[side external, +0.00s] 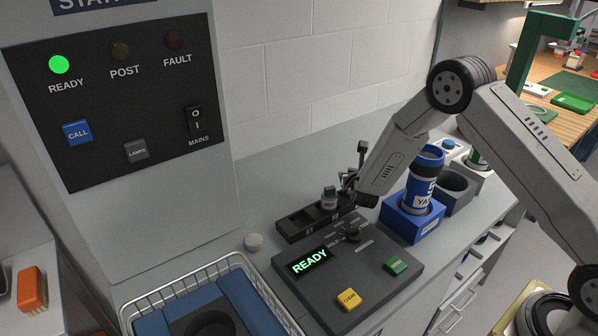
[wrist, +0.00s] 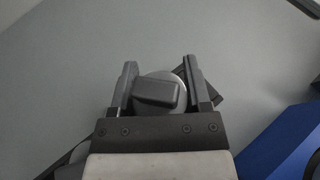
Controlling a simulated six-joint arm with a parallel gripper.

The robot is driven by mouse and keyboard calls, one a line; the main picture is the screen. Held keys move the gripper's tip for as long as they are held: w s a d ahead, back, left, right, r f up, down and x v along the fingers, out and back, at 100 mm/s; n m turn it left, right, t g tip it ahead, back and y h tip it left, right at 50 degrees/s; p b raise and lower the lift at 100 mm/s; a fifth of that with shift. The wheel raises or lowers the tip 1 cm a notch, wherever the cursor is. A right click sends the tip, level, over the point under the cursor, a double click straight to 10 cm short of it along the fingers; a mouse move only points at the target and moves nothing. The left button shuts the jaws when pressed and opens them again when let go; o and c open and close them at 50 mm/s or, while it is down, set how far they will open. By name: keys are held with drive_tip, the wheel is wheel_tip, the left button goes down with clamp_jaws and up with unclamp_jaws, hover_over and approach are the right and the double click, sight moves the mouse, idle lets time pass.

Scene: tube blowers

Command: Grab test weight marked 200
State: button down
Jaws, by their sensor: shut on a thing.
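A small grey cylindrical test weight (side external: 329,198) is at the dark slotted rack (side external: 297,224) behind the control box. Its marking is too small to read for sure. I cannot tell whether it still rests in its slot or is slightly raised. In the wrist view the weight (wrist: 178,82) is a pale round disc with a dark blocky knob. My gripper (wrist: 158,82) has one finger on each side of it and is shut on it. In the side view my gripper (side external: 343,190) reaches the weight from the right, partly hidden by my wrist.
The control box (side external: 325,295) with a green READY display stands in front of the rack. A blue holder (side external: 412,222) with a blue-and-white canister (side external: 421,185) is close on the right. The bench behind is clear.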

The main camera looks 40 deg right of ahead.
drive_tip(key=s+a+r, duration=0.2)
drive_tip(key=s+r, duration=0.9)
drive_tip(key=s, duration=0.2)
drive_tip(key=shift+s, duration=0.4)
drive_tip(key=shift+a, duration=0.1)
